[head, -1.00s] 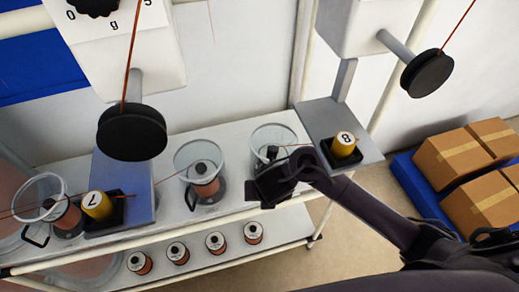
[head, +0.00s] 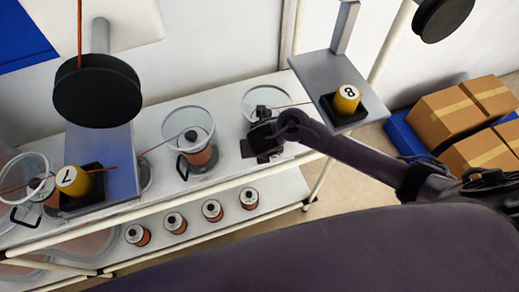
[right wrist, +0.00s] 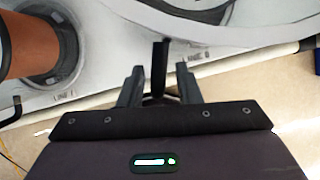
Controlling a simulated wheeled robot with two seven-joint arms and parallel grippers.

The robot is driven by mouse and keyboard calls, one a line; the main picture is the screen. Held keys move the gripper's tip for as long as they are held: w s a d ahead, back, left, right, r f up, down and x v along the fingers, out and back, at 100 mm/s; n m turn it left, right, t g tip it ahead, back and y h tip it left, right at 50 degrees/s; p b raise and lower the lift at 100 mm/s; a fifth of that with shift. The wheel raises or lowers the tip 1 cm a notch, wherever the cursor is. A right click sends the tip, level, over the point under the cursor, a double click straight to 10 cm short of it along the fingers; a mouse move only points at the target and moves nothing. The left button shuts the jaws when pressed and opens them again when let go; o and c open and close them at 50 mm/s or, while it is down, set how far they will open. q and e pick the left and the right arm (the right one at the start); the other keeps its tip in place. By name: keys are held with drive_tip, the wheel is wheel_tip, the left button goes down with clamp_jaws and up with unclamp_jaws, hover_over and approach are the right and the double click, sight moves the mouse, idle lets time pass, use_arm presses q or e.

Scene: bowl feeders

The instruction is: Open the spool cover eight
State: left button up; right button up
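The spool cover by number 8 is a clear round cover (head: 268,92) on the shelf, left of the yellow number 8 cylinder (head: 347,98). My right gripper (head: 262,120) is in front of this cover and hides much of it and what is inside. In the right wrist view, the two fingers of my right gripper (right wrist: 160,70) stand apart, with the cover's black handle (right wrist: 160,52) upright between them. Gaps show on both sides of the handle. The cover's clear curved wall (right wrist: 270,30) fills the upper right. My left gripper is out of view.
Another clear cover (head: 188,118) with a copper spool (head: 203,156) stands to the left. The number 7 cylinder (head: 72,181) and its tray are farther left. Several spools sit on the lower shelf (head: 285,192). Cardboard boxes (head: 450,110) stand at the right.

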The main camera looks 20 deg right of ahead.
drive_tip(key=shift+c, duration=1.3)
drive_tip(key=shift+w, duration=0.1)
clamp_jaws()
drive_tip(key=shift+d, duration=0.1)
